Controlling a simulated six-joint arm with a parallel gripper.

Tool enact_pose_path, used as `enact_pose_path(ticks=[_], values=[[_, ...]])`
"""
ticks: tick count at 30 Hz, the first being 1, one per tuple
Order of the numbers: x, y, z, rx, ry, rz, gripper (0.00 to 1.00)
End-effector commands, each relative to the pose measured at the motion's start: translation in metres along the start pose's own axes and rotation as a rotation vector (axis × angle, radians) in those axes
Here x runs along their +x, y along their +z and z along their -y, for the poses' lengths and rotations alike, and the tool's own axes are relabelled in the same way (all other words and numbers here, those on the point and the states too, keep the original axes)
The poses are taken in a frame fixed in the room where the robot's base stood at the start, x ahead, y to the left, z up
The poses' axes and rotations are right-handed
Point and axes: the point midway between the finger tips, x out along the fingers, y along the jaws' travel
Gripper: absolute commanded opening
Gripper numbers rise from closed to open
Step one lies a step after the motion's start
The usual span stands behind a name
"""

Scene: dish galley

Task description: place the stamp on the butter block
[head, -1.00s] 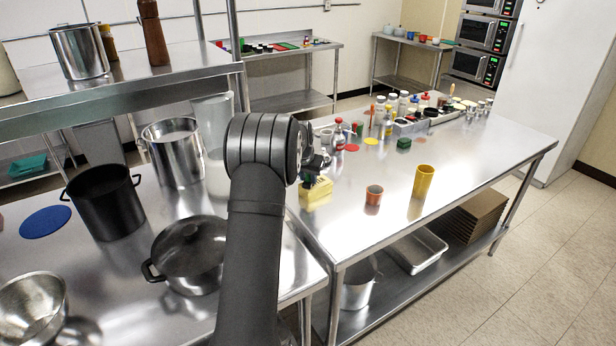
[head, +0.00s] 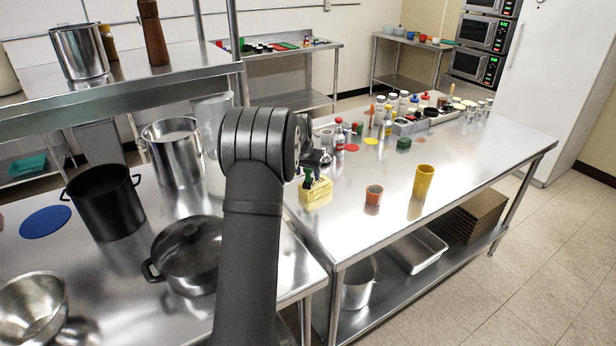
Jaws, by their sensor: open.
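The pale yellow butter block (head: 316,199) sits near the left end of the right-hand steel table. A small dark green stamp (head: 311,181) stands on top of the butter block, towards its left side, and looks roughly upright. My gripper (head: 318,161) is just above the stamp, partly hidden by my own wrist. It is open, and it appears apart from the stamp. The small size makes the exact contact of stamp and butter hard to see.
The table's front right is clear.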

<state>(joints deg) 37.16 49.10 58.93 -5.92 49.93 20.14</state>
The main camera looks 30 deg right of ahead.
Motion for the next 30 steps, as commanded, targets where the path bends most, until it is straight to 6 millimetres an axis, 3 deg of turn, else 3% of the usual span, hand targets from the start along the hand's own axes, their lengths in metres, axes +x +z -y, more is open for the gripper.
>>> enact_pose_path(ticks=[6,12,18,30], values=[[-0.051,-0.001,0.0,0.0,-0.001,-0.002,0.51],[-0.082,-0.001,0.0,0.0,-0.001,-0.001,0.51],[-0.094,0.0,0.0,0.0,0.0,0.001,0.51],[-0.091,0.0,0.0,0.0,0.0,0.002,0.51]])
